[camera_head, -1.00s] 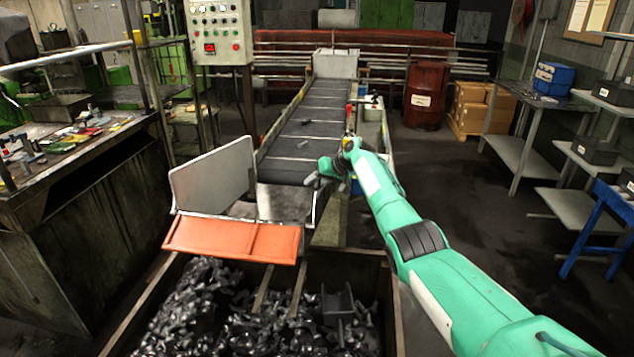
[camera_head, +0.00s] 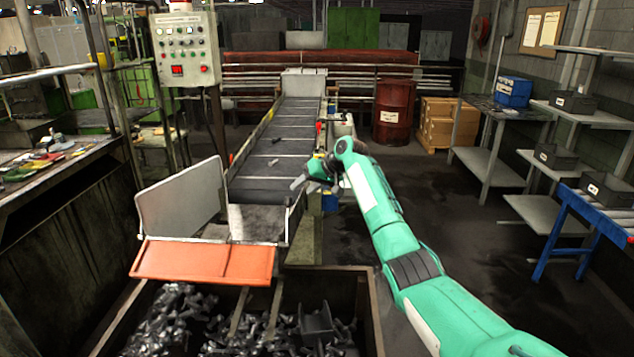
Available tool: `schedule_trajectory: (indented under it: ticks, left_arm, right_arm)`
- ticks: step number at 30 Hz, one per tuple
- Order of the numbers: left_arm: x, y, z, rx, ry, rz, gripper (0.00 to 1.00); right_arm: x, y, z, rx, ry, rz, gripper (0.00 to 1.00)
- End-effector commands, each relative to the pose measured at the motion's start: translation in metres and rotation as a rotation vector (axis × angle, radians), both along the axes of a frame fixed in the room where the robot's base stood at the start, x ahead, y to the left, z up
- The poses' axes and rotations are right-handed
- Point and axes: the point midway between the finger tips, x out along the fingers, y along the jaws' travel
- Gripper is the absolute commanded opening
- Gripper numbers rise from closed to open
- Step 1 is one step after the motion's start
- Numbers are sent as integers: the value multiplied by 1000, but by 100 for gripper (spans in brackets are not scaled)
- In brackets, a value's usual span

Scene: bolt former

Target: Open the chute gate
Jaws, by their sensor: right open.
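The chute (camera_head: 258,222) is a grey metal trough at the near end of the conveyor. An orange flap (camera_head: 200,262) hangs at its lower lip, above the bolt bin. A pale upright side plate (camera_head: 182,198) stands at its left. I cannot tell for sure which part is the gate. My right gripper (camera_head: 299,184) is open and empty, pointing left above the chute's right side near the belt end. It looks apart from the flap; contact with the chute's right edge is unclear. My left gripper is not in view.
A bin (camera_head: 374,318) of bolts stands below the flap. A control panel (camera_head: 185,50) stands at the left. A red drum (camera_head: 393,112), shelves (camera_head: 488,160) and a blue stand (camera_head: 572,212) are on the right. Floor between is clear.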

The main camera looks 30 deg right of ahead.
Motion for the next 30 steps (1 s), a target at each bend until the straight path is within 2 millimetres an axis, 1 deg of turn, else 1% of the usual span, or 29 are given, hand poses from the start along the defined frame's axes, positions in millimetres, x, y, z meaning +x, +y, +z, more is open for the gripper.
schedule_trajectory:
  ticks: [1,3,6,10,15,30]
  left_arm:
    - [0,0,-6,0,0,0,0]
    - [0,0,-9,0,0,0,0]
    - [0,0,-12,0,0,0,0]
    - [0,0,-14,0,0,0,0]
    - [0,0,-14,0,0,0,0]
    - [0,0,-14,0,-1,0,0]
  right_arm:
    - [-7,-5,5,-1,-3,-1,45]
    - [-15,-10,15,-1,-3,-1,45]
    - [-24,-15,25,1,-1,0,45]
    - [-31,-19,34,0,0,0,45]
    - [-33,-20,37,2,1,0,45]
    - [-33,-20,37,1,1,0,45]
